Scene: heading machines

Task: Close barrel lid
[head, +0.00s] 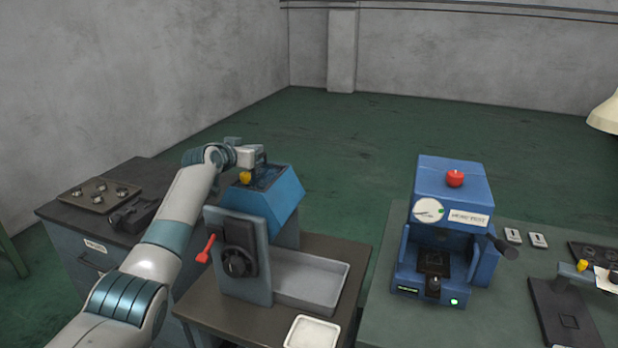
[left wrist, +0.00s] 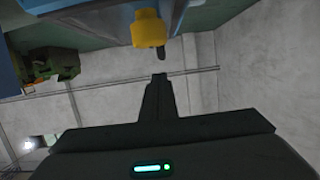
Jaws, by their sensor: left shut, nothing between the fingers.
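A blue faceted barrel (head: 284,205) sits on a grey stand at the left-centre of the head view. Its top has a dark area (head: 268,174); how far the lid is open is unclear. A yellow knob (head: 245,177) shows at the top left of the barrel. The knob (left wrist: 146,28) is near the top of the left wrist view. My left gripper (head: 256,158) is over the barrel's top, close to the knob. In the left wrist view its fingers (left wrist: 158,82) are together and empty, apart from the knob. My right gripper is out of view.
The stand has a red lever (head: 206,249) and a dark handwheel (head: 236,263). A grey tray (head: 326,302) is beside it, with a white dish (head: 312,333) in front. A blue machine (head: 452,188) with a red button stands on the right bench. A dark-topped cabinet (head: 66,207) is at left.

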